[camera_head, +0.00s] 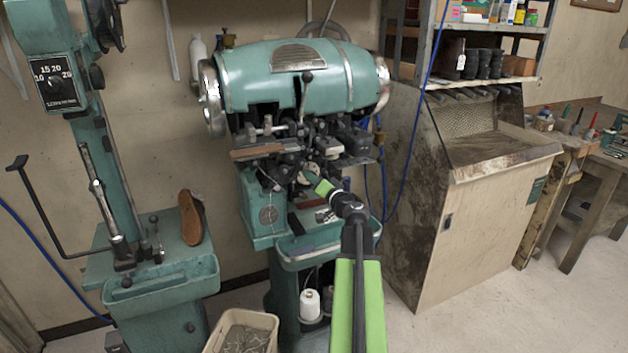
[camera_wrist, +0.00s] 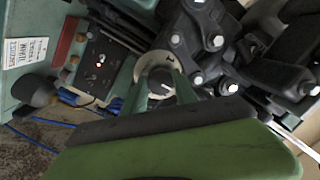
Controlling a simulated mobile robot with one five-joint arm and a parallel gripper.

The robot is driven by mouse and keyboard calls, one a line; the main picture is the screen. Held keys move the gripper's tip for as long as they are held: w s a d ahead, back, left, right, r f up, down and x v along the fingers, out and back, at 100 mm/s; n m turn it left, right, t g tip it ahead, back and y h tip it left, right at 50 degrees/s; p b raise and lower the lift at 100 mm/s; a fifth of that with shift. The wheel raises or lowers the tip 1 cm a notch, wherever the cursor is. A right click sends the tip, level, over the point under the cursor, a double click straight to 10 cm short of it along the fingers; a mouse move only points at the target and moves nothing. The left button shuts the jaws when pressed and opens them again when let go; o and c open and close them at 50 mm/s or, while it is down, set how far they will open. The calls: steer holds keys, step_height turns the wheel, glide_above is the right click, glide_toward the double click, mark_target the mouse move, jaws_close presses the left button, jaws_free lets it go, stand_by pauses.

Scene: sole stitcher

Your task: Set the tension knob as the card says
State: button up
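The dark round tension knob (camera_wrist: 161,84) shows in the wrist view with a pale mark on it, in front of a pale dial plate (camera_wrist: 146,60). My gripper (camera_wrist: 160,92) reaches in with one green finger on each side of the knob. The fingers are parted, but I cannot tell whether they touch the knob. In the head view my gripper (camera_head: 309,177) is at the front of the green stitcher (camera_head: 290,80), below its head. A white card (camera_wrist: 25,52) with print is on the machine at the left of the wrist view; its words are hard to read.
A dark panel (camera_wrist: 100,62) with a small light and a black ball-ended lever (camera_wrist: 36,90) lie left of the knob. Black bolted linkages (camera_wrist: 205,35) crowd its right. Another green machine (camera_head: 105,180) stands left, a worn cabinet (camera_head: 470,190) right, and a bin (camera_head: 241,322) in front.

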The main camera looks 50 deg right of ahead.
steer(key=c, duration=0.4)
steer(key=shift+s+d, duration=0.15)
steer(key=shift+s, duration=0.05)
jaws_close()
steer(key=shift+w, duration=0.2)
steer(key=shift+m, duration=0.4)
steer(key=shift+a+f+m+h+b, duration=0.15)
steer(key=shift+m+b, duration=0.3)
steer(key=shift+m, duration=1.6)
steer(key=shift+a+r+m+h+b, duration=0.1)
steer(key=shift+m+h+b, duration=0.25)
steer(key=shift+m, duration=1.7)
